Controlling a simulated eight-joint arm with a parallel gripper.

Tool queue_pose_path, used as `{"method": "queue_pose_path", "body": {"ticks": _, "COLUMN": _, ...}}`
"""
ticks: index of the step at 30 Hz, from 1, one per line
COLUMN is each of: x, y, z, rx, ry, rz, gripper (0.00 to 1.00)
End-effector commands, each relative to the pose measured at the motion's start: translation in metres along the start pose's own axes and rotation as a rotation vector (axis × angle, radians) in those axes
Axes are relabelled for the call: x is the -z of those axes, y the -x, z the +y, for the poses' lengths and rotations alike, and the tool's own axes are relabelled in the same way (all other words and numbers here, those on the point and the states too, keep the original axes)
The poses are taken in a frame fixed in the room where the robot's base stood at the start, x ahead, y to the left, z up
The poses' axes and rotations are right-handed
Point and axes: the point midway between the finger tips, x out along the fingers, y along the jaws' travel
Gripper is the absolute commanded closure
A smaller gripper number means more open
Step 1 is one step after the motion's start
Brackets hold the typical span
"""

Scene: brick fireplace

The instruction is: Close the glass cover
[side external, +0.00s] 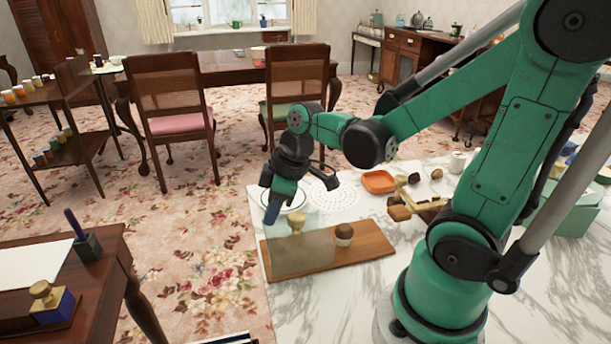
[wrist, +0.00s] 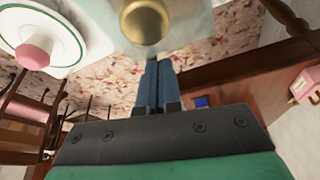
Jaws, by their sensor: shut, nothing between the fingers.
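The clear glass cover (side external: 300,252) stands at the left part of a wooden board (side external: 370,246) on the marble counter. Its brass knob (side external: 297,222) also shows in the wrist view (wrist: 145,20), just beyond the fingertips. A small brown-topped cake (side external: 344,232) sits on the board beside the right edge of the cover; I cannot tell whether any glass is over it. My gripper (side external: 272,214) points down at the left of the knob, near the cover's upper left. Its blue fingers (wrist: 154,66) are together and empty. Contact with the glass cannot be told.
A green-rimmed white plate (side external: 298,197) is behind my gripper. An orange dish (side external: 379,181) and a wooden item with brass parts (side external: 412,206) lie farther right on the counter. A side table (side external: 110,290) stands left, across a carpeted gap.

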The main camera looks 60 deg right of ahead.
Motion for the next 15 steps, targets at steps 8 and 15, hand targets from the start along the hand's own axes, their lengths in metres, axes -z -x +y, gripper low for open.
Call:
{"method": "queue_pose_path", "body": {"ticks": 8, "x": -0.0141, "y": 0.0052, "z": 0.0003, "rx": -0.001, "ry": -0.001, "rz": 0.0, "gripper": 1.0}}
{"method": "queue_pose_path", "body": {"ticks": 15, "x": -0.014, "y": 0.0052, "z": 0.0002, "rx": -0.001, "ry": 0.0, "rz": 0.0, "gripper": 1.0}}
